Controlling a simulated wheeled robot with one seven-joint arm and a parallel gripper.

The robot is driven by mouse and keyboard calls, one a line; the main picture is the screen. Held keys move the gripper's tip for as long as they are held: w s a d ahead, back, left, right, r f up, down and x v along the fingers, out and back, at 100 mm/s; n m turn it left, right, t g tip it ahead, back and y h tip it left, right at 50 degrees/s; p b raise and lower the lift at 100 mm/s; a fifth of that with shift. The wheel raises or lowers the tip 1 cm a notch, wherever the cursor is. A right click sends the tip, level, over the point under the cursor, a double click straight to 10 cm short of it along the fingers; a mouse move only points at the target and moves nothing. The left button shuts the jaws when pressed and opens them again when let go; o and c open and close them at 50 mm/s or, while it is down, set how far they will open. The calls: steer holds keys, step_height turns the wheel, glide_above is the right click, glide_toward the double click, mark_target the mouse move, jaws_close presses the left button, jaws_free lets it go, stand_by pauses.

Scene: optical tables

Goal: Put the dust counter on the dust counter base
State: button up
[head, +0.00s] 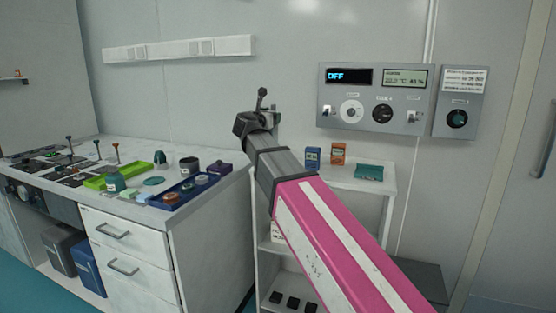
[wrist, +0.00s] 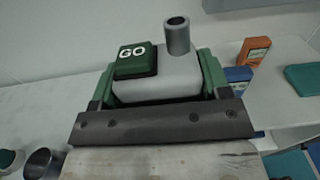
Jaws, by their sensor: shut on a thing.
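The dust counter (wrist: 185,75), a pale grey body with a grey upright tube and a dark green pad marked GO, sits between the green fingers of my gripper (wrist: 158,88) in the wrist view. My gripper is shut on it. In the head view my gripper (head: 258,120) is raised in front of the wall, between the bench and the small shelf unit, and hides most of the dust counter. A flat teal piece (head: 369,172) lies on the shelf unit's top, right of my gripper; I cannot tell whether it is the dust counter base.
A blue device (head: 313,157) and an orange device (head: 338,153) stand on the white shelf unit (head: 345,181). The bench at left holds a green tray (head: 105,182), a blue tray (head: 187,194) and several small things. A control panel (head: 374,98) is on the wall.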

steer(key=w+d+f, duration=0.2)
steer(key=w+f, duration=0.8)
steer(key=w, duration=0.1)
steer(key=shift+w+d+f, duration=0.15)
steer(key=shift+d+f, duration=0.15)
steer(key=shift+d, duration=0.05)
steer(key=o, duration=1.3)
steer(key=shift+f, duration=0.1)
steer(key=shift+o, duration=0.2)
steer(key=v, duration=1.2)
